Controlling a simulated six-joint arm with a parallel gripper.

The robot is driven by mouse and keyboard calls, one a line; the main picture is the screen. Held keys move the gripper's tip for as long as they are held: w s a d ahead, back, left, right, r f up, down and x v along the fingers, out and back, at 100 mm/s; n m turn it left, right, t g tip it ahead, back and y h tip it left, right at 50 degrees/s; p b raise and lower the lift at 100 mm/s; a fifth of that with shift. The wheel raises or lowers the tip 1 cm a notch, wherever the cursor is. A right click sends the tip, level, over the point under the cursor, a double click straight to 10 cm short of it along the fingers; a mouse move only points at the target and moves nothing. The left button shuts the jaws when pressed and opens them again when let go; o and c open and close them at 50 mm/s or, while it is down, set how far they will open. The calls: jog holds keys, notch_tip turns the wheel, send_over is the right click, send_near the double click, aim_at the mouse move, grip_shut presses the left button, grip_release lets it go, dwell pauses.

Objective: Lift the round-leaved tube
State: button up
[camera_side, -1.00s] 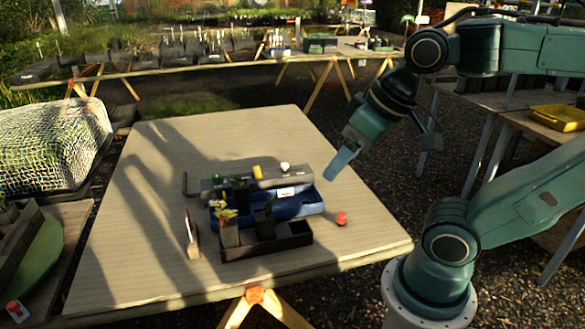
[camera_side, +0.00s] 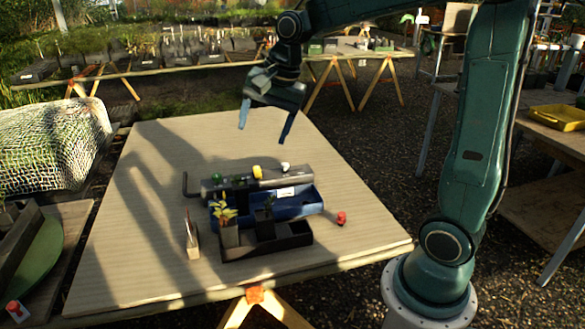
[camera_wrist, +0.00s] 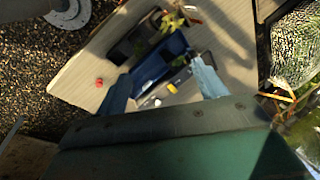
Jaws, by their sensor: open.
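In the side view, a tube (camera_side: 229,236) with yellow-green leaves stands upright in the left of a black tray (camera_side: 285,243). A darker tube (camera_side: 265,225) with a small dark plant stands to its right. Which one is round-leaved I cannot tell at this size. The yellow-green plant (camera_wrist: 172,20) also shows at the top of the wrist view. My gripper (camera_side: 265,125) is open and empty, high above the back of the table. In the wrist view its fingers (camera_wrist: 161,85) stand apart, with the blue tray between and beyond them.
A blue tray (camera_side: 308,207) lies behind the black tray. Behind it is a grey bar-like holder (camera_side: 262,184) with green, yellow and white tops. A red knob (camera_side: 341,218) stands at right, a small upright label-like piece (camera_side: 191,240) at left. The table's left side is clear.

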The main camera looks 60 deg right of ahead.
jog(key=w+d+f+m+g, duration=0.1)
jog(key=w+d+f+m, duration=0.6)
jog(key=w+f, duration=0.15)
jog(key=m+y, duration=0.2)
jog(key=m, duration=0.4)
send_near(239, 193)
jog(key=d+r, duration=0.2)
jog(key=d, duration=0.1)
jog(key=shift+w+a, duration=0.2)
jog(key=shift+w, duration=0.3)
jog(key=shift+f, duration=0.15)
jog(key=shift+x, duration=4.2)
jog(key=shift+s+f, duration=0.1)
jog(key=shift+x, duration=2.5)
jog(key=c, duration=1.2)
